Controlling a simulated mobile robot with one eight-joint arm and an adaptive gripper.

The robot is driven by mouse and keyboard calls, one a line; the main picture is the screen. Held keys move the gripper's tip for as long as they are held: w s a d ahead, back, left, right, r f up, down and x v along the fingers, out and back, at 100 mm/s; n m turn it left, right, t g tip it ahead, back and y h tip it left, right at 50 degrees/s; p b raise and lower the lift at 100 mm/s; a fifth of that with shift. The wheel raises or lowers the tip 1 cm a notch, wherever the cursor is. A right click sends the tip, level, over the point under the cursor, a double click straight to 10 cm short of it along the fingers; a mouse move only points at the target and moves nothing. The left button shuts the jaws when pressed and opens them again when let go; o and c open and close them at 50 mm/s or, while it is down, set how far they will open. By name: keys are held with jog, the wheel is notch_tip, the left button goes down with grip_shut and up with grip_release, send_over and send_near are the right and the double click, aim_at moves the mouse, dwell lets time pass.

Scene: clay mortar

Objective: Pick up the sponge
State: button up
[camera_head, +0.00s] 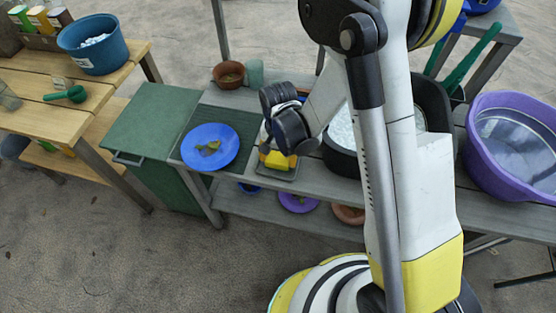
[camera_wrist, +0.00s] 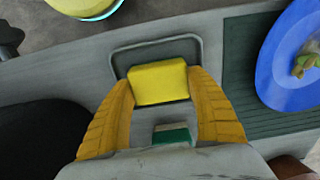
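A yellow sponge (camera_wrist: 160,82) lies at a small grey tray (camera_wrist: 155,48) on the grey workbench. My gripper (camera_wrist: 160,79) points down over the tray, its two yellow fingers spread on either side of the sponge. The fingertips are close to the sponge's left and right ends; whether they touch is hard to tell. A small green piece with a pale edge (camera_wrist: 172,134) shows between the fingers, nearer the palm; what it belongs to is unclear. In the head view the tray (camera_head: 279,173) shows under my gripper (camera_head: 277,160), which hides most of what is there.
A blue plate (camera_head: 210,147) with green leaves stands left of the tray on a dark ribbed board. A black basin (camera_head: 343,163) is close on the right. A brown pot (camera_head: 228,75) and teal cup (camera_head: 255,71) stand behind. A purple tub (camera_head: 487,170) is at far right.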

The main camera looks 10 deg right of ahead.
aim_at(279, 157)
notch_tip(279, 157, up, 10)
jog(key=p, duration=0.4)
jog(key=shift+o, duration=1.2)
jog(key=c, duration=0.3)
jog(key=shift+s, duration=0.1)
jog(key=shift+c, duration=0.2)
